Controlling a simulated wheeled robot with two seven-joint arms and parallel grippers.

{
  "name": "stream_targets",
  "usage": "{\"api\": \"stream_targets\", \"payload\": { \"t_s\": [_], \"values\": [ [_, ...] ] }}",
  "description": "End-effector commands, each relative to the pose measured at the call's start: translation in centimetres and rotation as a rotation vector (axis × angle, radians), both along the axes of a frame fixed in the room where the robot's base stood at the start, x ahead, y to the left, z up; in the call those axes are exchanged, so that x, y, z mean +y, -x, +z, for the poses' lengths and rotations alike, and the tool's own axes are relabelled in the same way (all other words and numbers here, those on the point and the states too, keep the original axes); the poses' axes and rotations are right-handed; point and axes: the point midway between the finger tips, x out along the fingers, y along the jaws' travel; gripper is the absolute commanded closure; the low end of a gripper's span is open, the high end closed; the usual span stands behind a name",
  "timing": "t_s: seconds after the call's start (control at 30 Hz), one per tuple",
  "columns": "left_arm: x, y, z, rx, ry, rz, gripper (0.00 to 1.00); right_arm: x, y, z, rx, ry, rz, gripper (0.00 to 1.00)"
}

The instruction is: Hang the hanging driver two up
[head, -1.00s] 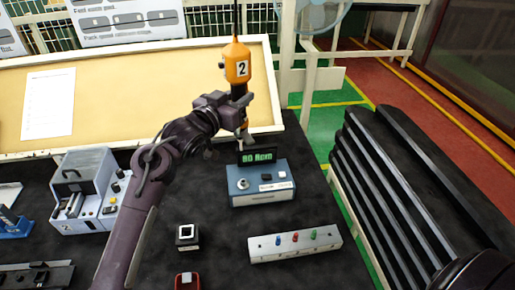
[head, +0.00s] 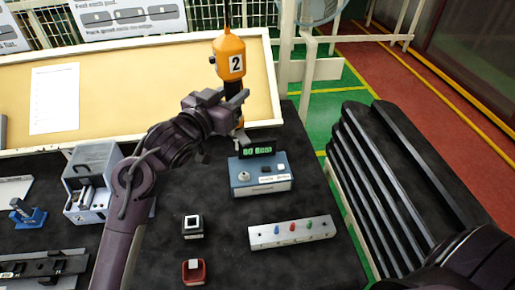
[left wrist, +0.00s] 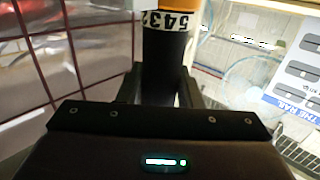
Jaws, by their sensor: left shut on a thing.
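The hanging driver two (head: 230,62) is orange on top with a white "2" label and a black lower part. A thin dark line runs up from its top. My left gripper (head: 238,98) is shut on the black part and holds the driver in the air, slightly tilted, in front of the cream board. In the left wrist view, the driver's black body (left wrist: 163,65) stands between the fingers, below a band of printed digits. Its lower tip is partly hidden behind the gripper in the head view. My right gripper is out of view.
A blue box with a green display (head: 262,178) stands on the black table below the driver. A strip with coloured knobs (head: 291,231), a small black-and-white block (head: 192,226) and a red tray (head: 195,272) lie nearer. A ribbed black rack (head: 390,190) is at the right.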

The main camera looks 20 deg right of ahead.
Motion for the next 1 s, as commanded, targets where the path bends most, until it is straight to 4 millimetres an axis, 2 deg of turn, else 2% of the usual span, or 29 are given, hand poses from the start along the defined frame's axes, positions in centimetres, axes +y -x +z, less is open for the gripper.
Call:
{"api": "stream_targets", "payload": {
  "t_s": [0.1,0.27,0.5,0.7,1.0],
  "values": [
    [1.4,2.2,-0.2,0.002,-0.001,0.0,1.0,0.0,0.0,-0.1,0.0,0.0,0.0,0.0],
    [2.8,4.6,-0.1,0.003,-0.002,0.0,1.0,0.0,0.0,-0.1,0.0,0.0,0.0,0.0],
    [4.1,6.6,-0.1,0.002,-0.003,0.0,1.0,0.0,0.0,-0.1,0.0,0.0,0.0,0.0],
    [4.0,6.5,1.5,0.001,-0.002,0.0,1.0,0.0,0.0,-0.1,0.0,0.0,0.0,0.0],
    [4.0,6.5,2.0,0.001,-0.002,-0.001,1.0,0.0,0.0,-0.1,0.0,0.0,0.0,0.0]
  ]
}}
